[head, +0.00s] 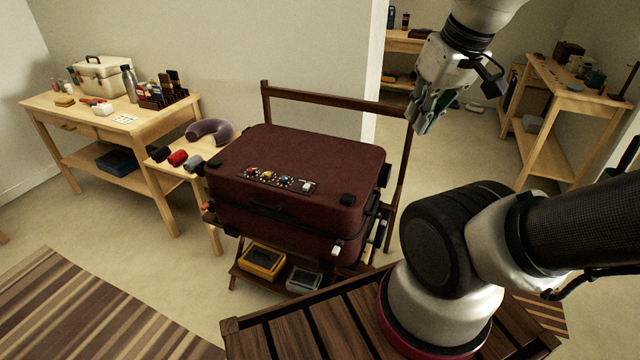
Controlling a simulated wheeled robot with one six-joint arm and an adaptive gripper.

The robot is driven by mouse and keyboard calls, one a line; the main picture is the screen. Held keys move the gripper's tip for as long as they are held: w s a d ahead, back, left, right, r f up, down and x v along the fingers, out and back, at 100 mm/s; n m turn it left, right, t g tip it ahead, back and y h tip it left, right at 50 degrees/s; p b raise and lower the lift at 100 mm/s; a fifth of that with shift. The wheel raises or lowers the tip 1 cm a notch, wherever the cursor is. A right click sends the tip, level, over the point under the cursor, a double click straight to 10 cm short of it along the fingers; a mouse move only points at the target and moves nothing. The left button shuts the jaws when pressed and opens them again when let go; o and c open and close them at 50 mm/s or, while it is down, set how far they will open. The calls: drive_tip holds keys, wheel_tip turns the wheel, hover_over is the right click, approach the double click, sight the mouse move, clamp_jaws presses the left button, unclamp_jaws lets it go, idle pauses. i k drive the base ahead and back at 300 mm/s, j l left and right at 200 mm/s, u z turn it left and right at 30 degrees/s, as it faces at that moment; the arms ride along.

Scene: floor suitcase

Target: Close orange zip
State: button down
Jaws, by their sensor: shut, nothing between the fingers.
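A dark maroon suitcase (300,155) lies flat on a dark wooden rack, its lid down. A small orange piece (208,207), which looks like the orange zip pull, shows at the suitcase's left front corner; its details are too small to tell. A dark seam runs around the side below the lid; I cannot tell how far the zip is drawn. My gripper (426,122) is shut and empty, pointing down in the air to the right of and above the suitcase, far from the orange piece. The suitcase's back side is hidden.
A white tag-like piece (338,248) is at the suitcase's front right. The rack's back rail (330,95) rises behind it. Yellow (262,262) and grey (304,279) trays sit below. A side table with rolled items and a neck pillow (209,132) adjoins the left.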

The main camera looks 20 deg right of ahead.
sight(205, 205)
drive_tip(key=k+l, duration=0.15)
drive_tip(key=l, duration=0.2)
drive_tip(key=i+j, duration=0.15)
drive_tip(key=j, duration=0.2)
drive_tip(key=i+j, duration=0.1)
drive_tip(key=j, duration=0.2)
drive_tip(key=i+j, duration=0.15)
drive_tip(key=j, duration=0.2)
drive_tip(key=i+j, duration=0.15)
drive_tip(key=j, duration=0.2)
drive_tip(key=i+j, duration=0.15)
drive_tip(key=j, duration=0.15)
drive_tip(key=i+l+u, duration=0.15)
drive_tip(key=l+u, duration=0.15)
drive_tip(key=l, duration=0.2)
